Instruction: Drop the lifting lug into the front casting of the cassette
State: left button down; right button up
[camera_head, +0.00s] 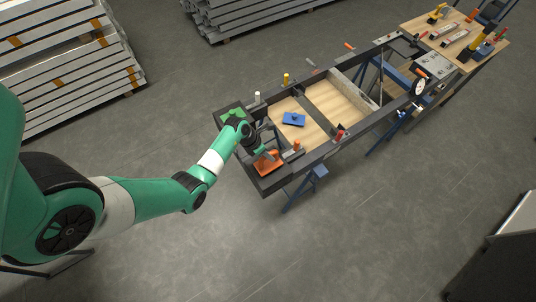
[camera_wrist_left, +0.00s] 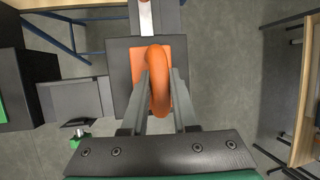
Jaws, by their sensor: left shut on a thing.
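The lifting lug is an orange ring (camera_wrist_left: 158,85), held between the two fingers of my left gripper (camera_wrist_left: 158,96). In the head view my left gripper (camera_head: 262,151) is over the near end of the dark cassette frame, beside an orange plate-like part (camera_head: 268,164). In the wrist view a dark square block (camera_wrist_left: 116,55), which looks like the front casting, lies behind the ring. An orange patch shows against it. The ring covers the middle of the block. I cannot tell whether the lug is above the casting or in it. My right gripper is not in view.
A blue block (camera_head: 294,119) lies on the wooden panel inside the frame. Steel stacks stand behind; the grey floor in front is clear.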

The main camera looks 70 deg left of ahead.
pick_arm(q)
jog(key=shift+f+b, duration=0.85)
jog(key=shift+f, duration=0.25)
dwell(0.8)
dwell(0.3)
